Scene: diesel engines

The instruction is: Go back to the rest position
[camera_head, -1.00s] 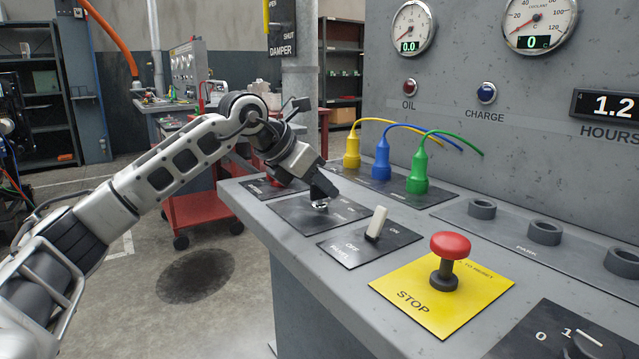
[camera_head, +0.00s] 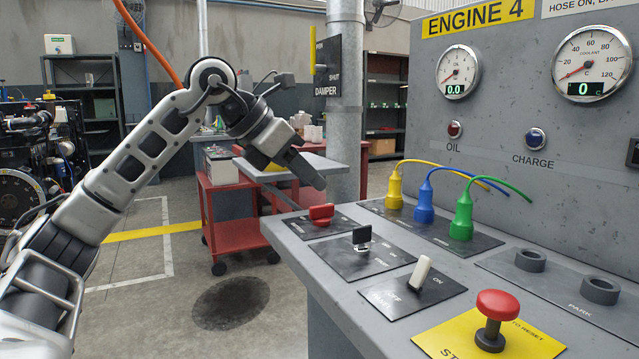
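My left gripper (camera_head: 308,172) hangs in the air above the left end of the grey control console (camera_head: 330,268), pointing down to the right. It looks clear of the red switch (camera_head: 321,214) and of the black key-like switch (camera_head: 362,238). I see no object in it, and its fingers show edge-on, so I cannot tell if they are open. My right gripper is not in view.
The console bears a white toggle (camera_head: 420,273), a red stop button (camera_head: 497,306) and yellow, blue and green plugs (camera_head: 424,208). A red cart (camera_head: 238,232) stands behind my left arm. Floor to the left of the console is clear.

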